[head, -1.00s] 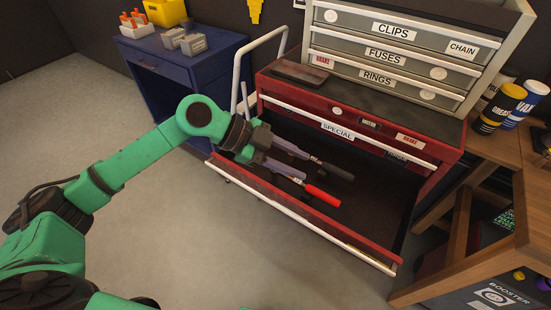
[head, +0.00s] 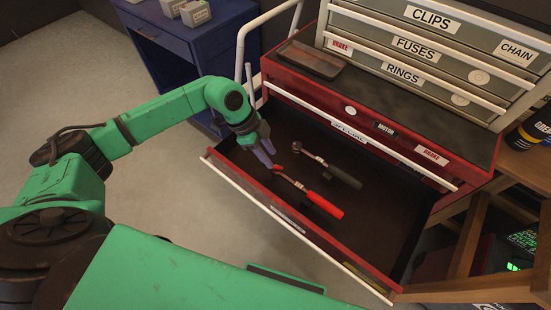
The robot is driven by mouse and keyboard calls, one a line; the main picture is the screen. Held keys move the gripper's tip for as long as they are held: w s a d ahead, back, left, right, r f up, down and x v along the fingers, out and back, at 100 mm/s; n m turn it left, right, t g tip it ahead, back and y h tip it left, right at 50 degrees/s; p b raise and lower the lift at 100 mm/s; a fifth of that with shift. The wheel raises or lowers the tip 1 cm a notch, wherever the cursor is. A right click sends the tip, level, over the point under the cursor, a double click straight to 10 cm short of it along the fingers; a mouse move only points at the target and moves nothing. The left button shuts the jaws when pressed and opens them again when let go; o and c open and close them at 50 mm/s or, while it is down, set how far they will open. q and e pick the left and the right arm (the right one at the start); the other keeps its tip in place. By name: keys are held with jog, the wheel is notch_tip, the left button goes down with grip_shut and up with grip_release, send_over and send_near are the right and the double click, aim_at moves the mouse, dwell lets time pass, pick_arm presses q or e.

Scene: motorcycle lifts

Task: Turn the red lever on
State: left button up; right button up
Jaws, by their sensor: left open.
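The open red drawer (head: 225,161) of the tool cabinet holds two long tools. One has a red handle (head: 325,206) and a metal shaft; a little red also shows near its far end, by my fingers. The other has a black handle (head: 344,177) and a round metal head. My left gripper (head: 267,155) is over the drawer's left end, its fingers apart and pointing down towards the head end of the red-handled tool. Nothing shows between the fingers; contact with the tool cannot be told. No separate red lever is clear. My right gripper is out of view.
The red cabinet (head: 405,120) carries a grey chest (head: 380,45) with labelled drawers. A white tubular handle (head: 240,55) stands at its left side. A blue cabinet (head: 170,45) is behind my left arm. A wooden frame (head: 470,290) is at the right. The drawer's right part is bare.

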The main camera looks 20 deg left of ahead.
aim_at(279, 167)
pick_arm(q)
jog(key=x, duration=0.4)
jog(key=shift+w, duration=0.25)
jog(key=shift+d+f, duration=0.15)
jog(key=shift+f, duration=0.15)
jog(key=shift+s+f, duration=0.1)
grip_shut()
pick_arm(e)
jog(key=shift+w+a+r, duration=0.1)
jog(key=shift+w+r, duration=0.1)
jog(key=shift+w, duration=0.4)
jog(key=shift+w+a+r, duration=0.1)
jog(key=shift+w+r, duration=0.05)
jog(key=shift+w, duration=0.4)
